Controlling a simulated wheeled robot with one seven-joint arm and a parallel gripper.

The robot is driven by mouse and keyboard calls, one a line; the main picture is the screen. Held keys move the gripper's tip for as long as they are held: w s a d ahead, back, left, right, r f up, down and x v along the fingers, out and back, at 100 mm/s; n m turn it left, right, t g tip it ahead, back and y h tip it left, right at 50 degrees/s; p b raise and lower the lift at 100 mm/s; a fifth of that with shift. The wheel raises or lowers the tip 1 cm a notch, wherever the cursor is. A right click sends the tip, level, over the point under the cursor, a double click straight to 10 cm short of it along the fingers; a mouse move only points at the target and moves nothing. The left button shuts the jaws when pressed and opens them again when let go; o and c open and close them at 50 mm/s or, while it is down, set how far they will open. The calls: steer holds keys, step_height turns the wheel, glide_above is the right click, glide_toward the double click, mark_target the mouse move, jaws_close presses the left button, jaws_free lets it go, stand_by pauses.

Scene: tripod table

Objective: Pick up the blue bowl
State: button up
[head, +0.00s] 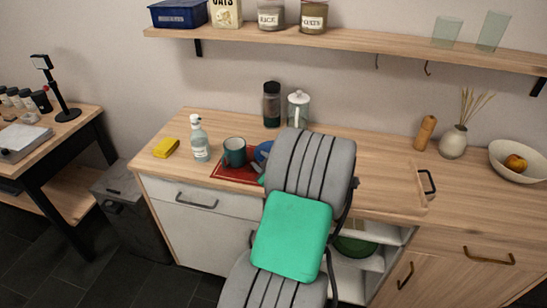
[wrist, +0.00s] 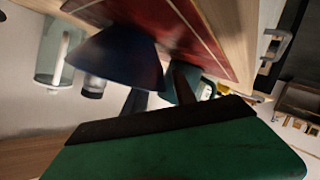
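The blue bowl (head: 263,150) is on the counter by the red mat, mostly hidden behind my grey arm in the head view. In the wrist view, which looks upside down, the bowl (wrist: 112,62) is dark blue and close, at the upper left. My gripper (wrist: 157,82) has its two dark fingers apart, one at each side of the bowl's right rim edge. I cannot tell whether either finger touches the bowl. In the head view my gripper is almost wholly hidden by the arm.
A teal mug (head: 235,152) stands on the red mat (head: 228,176), close left of the bowl. A spray bottle (head: 199,140) and yellow sponge (head: 166,148) are farther left. A dark jar (head: 271,103) and glass jar (head: 298,106) stand behind. A shelf (head: 370,42) runs above.

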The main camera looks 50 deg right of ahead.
jaws_close()
stand_by(0.3)
stand_by(1.1)
